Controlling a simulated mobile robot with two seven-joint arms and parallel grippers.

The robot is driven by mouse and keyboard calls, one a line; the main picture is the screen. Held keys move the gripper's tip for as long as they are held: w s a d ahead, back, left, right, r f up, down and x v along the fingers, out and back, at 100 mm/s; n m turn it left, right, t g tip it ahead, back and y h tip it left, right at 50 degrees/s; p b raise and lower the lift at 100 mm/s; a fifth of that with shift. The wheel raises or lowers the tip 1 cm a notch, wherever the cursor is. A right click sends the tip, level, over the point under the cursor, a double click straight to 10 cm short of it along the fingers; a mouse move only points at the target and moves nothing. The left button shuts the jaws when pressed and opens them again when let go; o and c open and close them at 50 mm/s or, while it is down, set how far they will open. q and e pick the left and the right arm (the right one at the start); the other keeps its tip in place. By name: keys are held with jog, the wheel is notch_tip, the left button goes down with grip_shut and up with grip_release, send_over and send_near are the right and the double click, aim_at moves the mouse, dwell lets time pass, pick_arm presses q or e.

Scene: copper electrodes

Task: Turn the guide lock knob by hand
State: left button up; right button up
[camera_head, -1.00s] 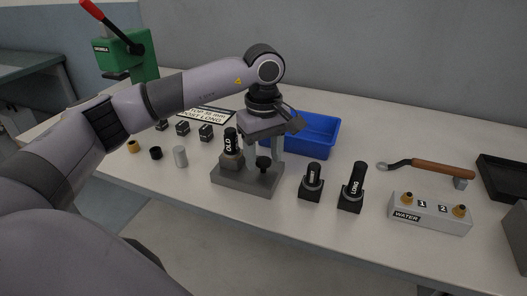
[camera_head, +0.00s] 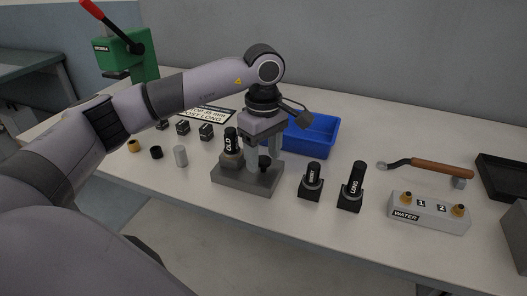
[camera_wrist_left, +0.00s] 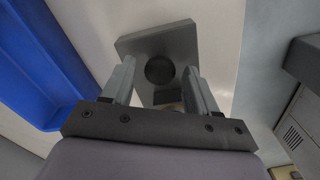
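The guide lock knob (camera_head: 264,163) is a black round knob on a grey fixture with a flat base (camera_head: 235,181). In the left wrist view, the knob (camera_wrist_left: 160,70) shows from above as a dark disc over the grey base (camera_wrist_left: 190,40). My left gripper (camera_head: 264,156) points down over the fixture. In the left wrist view, its two fingers (camera_wrist_left: 160,78) are spread, with the knob between them and visible gaps on both sides. I cannot tell the fingertips' exact height against the knob. The post marked OLD (camera_head: 231,148) stands upright on the fixture's left side. My right gripper is out of view.
A blue bin (camera_head: 318,137) stands close behind the fixture. Two black holders with posts (camera_head: 311,182) (camera_head: 351,188) stand to its right, with the WATER block (camera_head: 430,213) and a wooden-handled tool (camera_head: 440,168) farther right.

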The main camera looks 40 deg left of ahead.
pick_arm(q)
notch_tip(320, 180, up, 6)
jog(key=p, duration=0.4)
jog(key=shift+r, duration=0.1)
dwell(0.4)
jog(key=shift+r, duration=0.25)
notch_tip(320, 180, up, 6)
jog(key=shift+r, duration=0.25)
